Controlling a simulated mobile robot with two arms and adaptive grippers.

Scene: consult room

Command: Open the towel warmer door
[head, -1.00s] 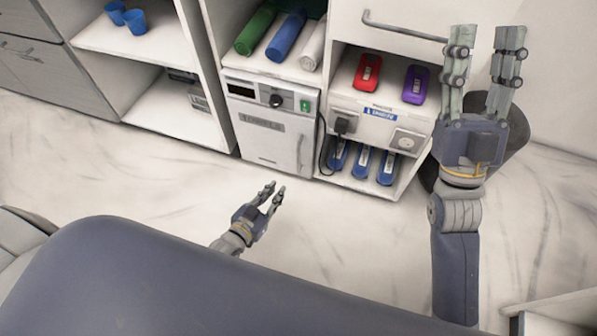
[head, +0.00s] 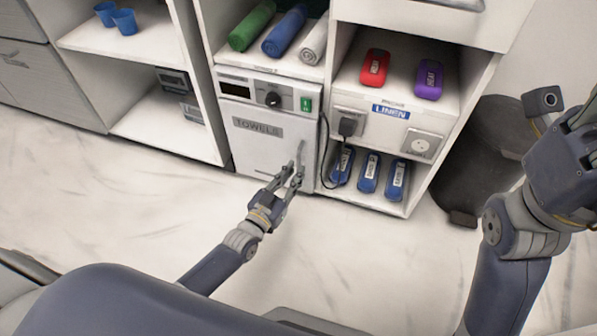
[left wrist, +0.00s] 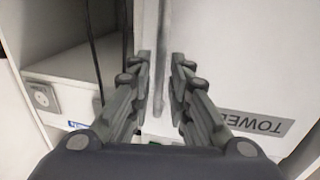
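The towel warmer (head: 262,130) is a white cabinet with a control panel on top and a door labelled TOWELS (head: 258,128). Its door looks closed. A vertical handle (head: 300,153) runs along the door's right edge. My left gripper (head: 291,172) is at the lower part of this handle, fingers apart. In the left wrist view the handle (left wrist: 162,60) stands between the two open fingertips (left wrist: 163,68); I cannot tell whether they touch it. My right gripper (head: 585,120) is partly cut off at the right edge of the head view, away from the warmer.
Rolled towels in green (head: 252,26), blue (head: 285,32) and white lie above the warmer. The shelf unit to the right holds a red pack (head: 374,68), a purple pack (head: 429,80) and a black plug (head: 348,126) with a cord. A dark bin (head: 475,165) stands further right. The floor in front is clear.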

